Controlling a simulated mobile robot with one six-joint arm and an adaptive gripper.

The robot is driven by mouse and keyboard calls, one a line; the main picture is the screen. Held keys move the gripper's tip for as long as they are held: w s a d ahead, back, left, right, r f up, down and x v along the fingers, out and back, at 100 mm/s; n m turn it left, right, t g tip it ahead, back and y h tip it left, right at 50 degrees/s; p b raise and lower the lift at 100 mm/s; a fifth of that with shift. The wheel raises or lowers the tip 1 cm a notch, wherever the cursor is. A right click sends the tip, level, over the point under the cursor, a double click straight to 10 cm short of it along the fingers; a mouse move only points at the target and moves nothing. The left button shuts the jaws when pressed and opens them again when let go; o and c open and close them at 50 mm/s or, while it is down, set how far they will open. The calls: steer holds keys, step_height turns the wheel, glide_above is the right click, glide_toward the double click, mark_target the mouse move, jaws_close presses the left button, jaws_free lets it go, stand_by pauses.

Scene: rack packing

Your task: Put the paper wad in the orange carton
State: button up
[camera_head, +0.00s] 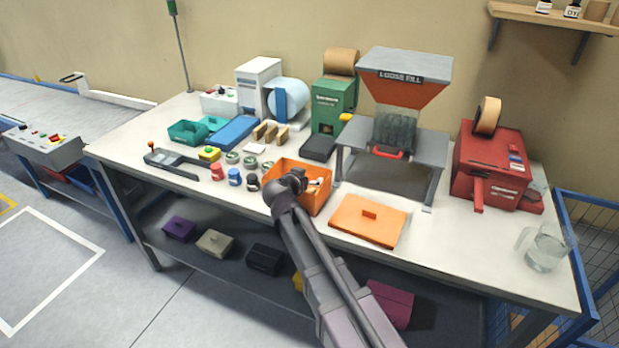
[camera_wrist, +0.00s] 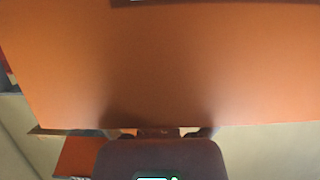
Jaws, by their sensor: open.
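My gripper (camera_head: 299,181) is at the carton's opening; the arm hides part of the carton. Small pale and brown things (camera_head: 316,182) show inside the carton beside the gripper; I cannot tell what they are. An orange surface fills most of the wrist view (camera_wrist: 160,60), close to the camera. My gripper (camera_wrist: 160,132) shows at its lower edge, its fingers mostly hidden; it is open. I cannot make out the paper wad for certain.
The loose-fill hopper (camera_head: 405,90) on its grey stand is behind the lid. A red machine (camera_head: 490,165) and a glass jug (camera_head: 545,248) are at the right. Several small pots and tins (camera_head: 235,176) stand left of the carton.

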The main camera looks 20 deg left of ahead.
steer(key=shift+r+p, duration=0.6)
steer(key=p+v, duration=0.4)
steer(key=v, duration=0.8)
stand_by(0.4)
